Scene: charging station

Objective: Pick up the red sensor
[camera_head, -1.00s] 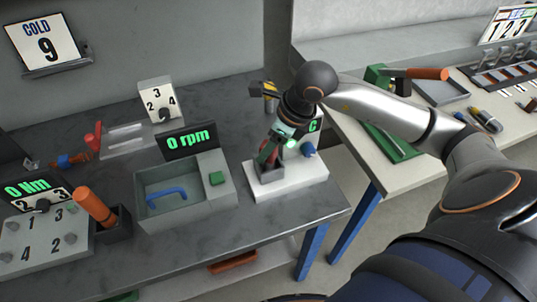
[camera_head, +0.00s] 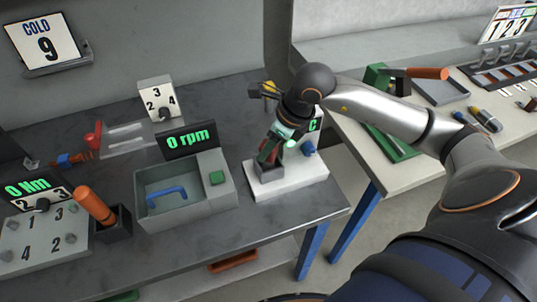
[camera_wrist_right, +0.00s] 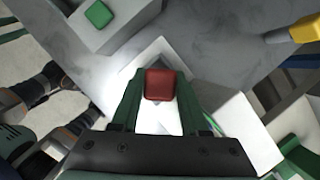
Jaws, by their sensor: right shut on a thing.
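The red sensor (camera_wrist_right: 160,84) is a small red block between the two green fingers of my right gripper (camera_wrist_right: 157,100) in the right wrist view. The fingers press on its left and right sides. In the head view, my right gripper (camera_head: 270,153) points down over the white base (camera_head: 290,181) of a small station, just above a dark grey block on it. Only a bit of red shows there, as the fingers hide most of the sensor. I cannot tell whether the sensor touches the block. My left gripper is not in view.
A grey basin (camera_head: 160,205) with a blue handle and a "0 rpm" display (camera_head: 188,140) stands to the left. An orange-handled tool (camera_head: 95,206) stands further left. A second table (camera_head: 400,178) with a green press is at the right. Bare dark tabletop lies around the white base.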

